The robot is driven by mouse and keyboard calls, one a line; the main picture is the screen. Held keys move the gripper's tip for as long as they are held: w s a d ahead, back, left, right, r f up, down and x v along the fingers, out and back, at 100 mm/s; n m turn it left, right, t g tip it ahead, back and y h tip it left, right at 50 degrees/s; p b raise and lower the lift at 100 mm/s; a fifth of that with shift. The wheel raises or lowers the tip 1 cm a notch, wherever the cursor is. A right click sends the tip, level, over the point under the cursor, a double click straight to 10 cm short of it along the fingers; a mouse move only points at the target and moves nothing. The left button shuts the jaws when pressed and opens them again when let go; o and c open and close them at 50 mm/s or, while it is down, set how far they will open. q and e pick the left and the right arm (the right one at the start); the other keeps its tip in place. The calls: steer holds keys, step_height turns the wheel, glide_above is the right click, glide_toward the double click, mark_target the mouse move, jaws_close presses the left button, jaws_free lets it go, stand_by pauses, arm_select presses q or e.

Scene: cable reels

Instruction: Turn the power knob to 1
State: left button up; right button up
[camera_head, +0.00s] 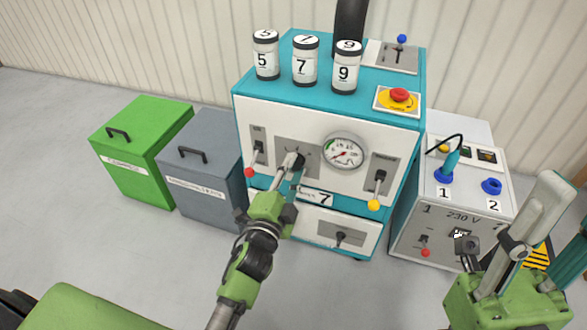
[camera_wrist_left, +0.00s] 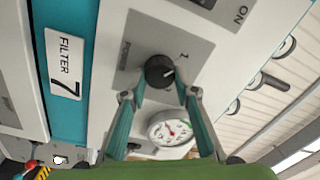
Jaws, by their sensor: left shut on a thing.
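The power knob is a round black knob (camera_wrist_left: 160,71) on a grey plate (camera_wrist_left: 190,38) in the left wrist view. A short white line on it points to the right and slightly up, roughly toward the printed 1 (camera_wrist_left: 183,56). I cannot tell whether it lines up exactly. My left gripper (camera_wrist_left: 160,88) has its teal fingertips on both sides of the knob and is shut on it. In the head view, my left gripper (camera_head: 294,168) reaches the front of the teal and white machine and mostly hides the knob.
A gauge (camera_head: 344,151) sits right of the knob, a red-tipped lever (camera_head: 251,165) left and a yellow-tipped lever (camera_head: 376,190) right. A filter drawer labelled 7 (camera_head: 330,199) lies just below. Green (camera_head: 140,150) and grey (camera_head: 205,165) bins stand left, a 230 V box (camera_head: 425,235) right.

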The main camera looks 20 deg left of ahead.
arm_select(q)
steer(key=shift+a, duration=0.1)
steer(key=o, duration=1.1)
steer(key=shift+f, duration=0.1)
steer(key=shift+s, duration=0.1)
steer(key=s, duration=1.1)
steer(key=shift+s+a+f, duration=0.15)
steer(key=shift+s+f, duration=0.05)
steer(key=shift+s, duration=0.2)
